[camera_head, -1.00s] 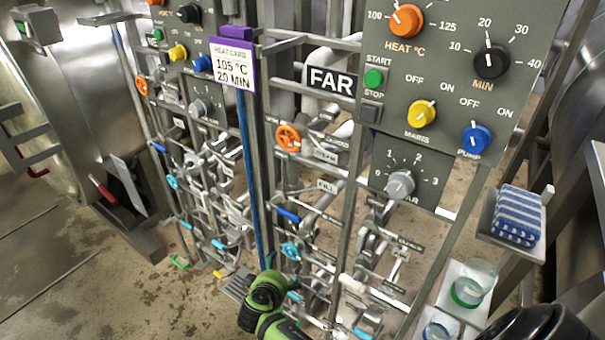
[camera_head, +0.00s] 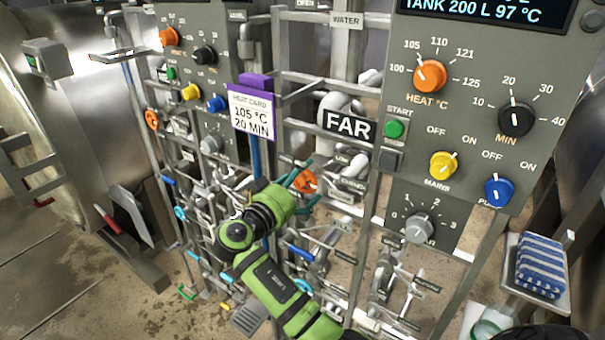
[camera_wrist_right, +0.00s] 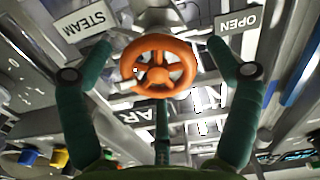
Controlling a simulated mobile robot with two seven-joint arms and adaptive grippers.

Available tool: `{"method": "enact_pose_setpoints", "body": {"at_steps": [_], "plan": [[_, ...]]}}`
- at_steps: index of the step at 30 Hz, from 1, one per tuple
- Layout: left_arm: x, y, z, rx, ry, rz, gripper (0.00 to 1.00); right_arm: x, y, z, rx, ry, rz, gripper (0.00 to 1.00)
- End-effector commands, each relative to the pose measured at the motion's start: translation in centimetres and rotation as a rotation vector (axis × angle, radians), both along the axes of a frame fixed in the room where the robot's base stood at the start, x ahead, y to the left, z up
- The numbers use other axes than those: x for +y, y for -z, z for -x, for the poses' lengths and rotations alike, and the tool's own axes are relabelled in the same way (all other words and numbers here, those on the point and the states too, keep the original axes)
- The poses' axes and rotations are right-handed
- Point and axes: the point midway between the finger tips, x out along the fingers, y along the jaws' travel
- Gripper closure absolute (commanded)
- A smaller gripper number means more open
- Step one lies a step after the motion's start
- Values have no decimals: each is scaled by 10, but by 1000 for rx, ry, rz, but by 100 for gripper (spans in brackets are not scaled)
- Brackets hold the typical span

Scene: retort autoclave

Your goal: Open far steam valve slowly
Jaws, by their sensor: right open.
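The far steam valve's orange handwheel (camera_head: 308,183) is on the pipework below and left of the FAR sign (camera_head: 349,125). In the right wrist view the orange wheel (camera_wrist_right: 158,68) lies between my spread teal fingers, near a STEAM label (camera_wrist_right: 83,23) and an OPEN label (camera_wrist_right: 236,22). My right gripper (camera_head: 302,177) is open around the wheel's sides, with gaps visible between fingers and rim. Part of the wheel is hidden by the fingers in the head view. My left gripper is not in view.
The control panel (camera_head: 470,160) with several knobs stands right of the wheel. A purple-topped heat card (camera_head: 251,112) hangs left, near my arm. Another orange wheel (camera_head: 152,119) is farther left. A striped towel (camera_head: 540,265) lies on a shelf at right.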

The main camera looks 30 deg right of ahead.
Motion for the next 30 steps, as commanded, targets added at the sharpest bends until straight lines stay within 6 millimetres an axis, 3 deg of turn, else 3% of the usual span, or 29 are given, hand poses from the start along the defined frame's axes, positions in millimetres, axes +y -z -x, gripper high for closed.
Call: {"method": "enact_pose_setpoints", "body": {"at_steps": [10,14,15,30], "plan": [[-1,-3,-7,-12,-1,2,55,-6,1,-2,1,-1,-1,10],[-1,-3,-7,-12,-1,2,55,-5,1,-2,1,-1,-1,62],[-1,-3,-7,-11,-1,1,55,-5,1,-2,1,-1,0,67],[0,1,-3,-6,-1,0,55,-5,-2,-3,75,-3,39,67]]}}
